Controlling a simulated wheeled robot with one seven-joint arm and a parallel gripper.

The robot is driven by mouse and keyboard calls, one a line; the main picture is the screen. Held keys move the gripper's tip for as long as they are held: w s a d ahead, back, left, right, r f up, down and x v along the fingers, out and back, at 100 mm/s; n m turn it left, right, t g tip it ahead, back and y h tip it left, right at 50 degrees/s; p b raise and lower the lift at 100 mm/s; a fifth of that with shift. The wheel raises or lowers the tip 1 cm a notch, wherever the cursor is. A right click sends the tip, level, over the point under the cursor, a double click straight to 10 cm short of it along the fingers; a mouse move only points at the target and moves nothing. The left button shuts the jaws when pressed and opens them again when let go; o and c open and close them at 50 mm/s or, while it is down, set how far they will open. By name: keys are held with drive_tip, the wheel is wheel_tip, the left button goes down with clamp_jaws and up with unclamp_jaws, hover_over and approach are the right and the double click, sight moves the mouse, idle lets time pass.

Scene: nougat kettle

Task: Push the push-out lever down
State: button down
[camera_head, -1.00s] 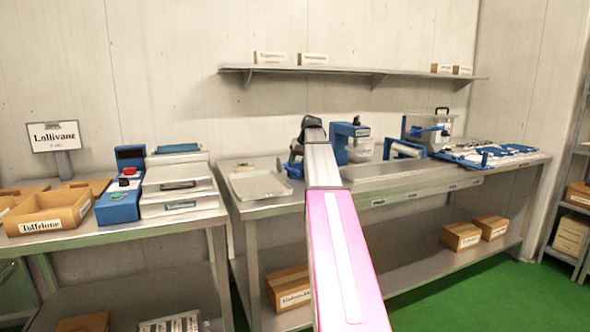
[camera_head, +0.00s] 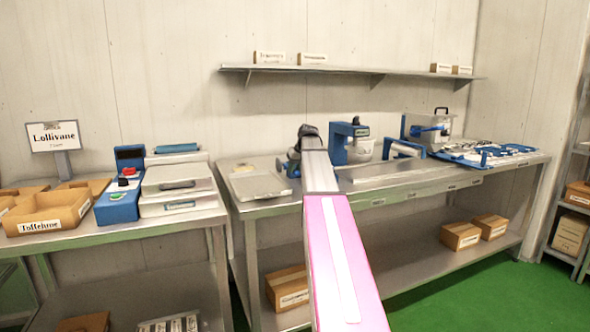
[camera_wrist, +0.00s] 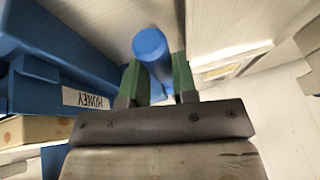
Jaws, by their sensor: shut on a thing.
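In the wrist view, my gripper (camera_wrist: 156,65) has its two green fingers on either side of a round blue bar (camera_wrist: 150,45), which looks like the lever's handle, and is shut on it. The rest of the lever is hidden. In the head view, my gripper (camera_head: 292,166) is mostly hidden behind my arm, low beside the blue machine (camera_head: 340,145) on the middle table. A small blue piece shows just left of it.
A blue body with a white label (camera_wrist: 85,98) is close on the left in the wrist view; a pale box-like part (camera_wrist: 228,30) is close on the right. A wall shelf (camera_head: 350,72) runs above.

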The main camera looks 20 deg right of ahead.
drive_tip(key=shift+s+a+f+t, duration=0.15)
drive_tip(key=shift+s+f+t, duration=0.05)
drive_tip(key=shift+f+t, duration=0.35)
drive_tip(key=shift+f, duration=0.1)
drive_tip(key=c, duration=0.9)
unclamp_jaws()
drive_tip(key=v, duration=1)
drive_tip(key=shift+r, duration=0.4)
drive_tip(key=shift+s, duration=0.25)
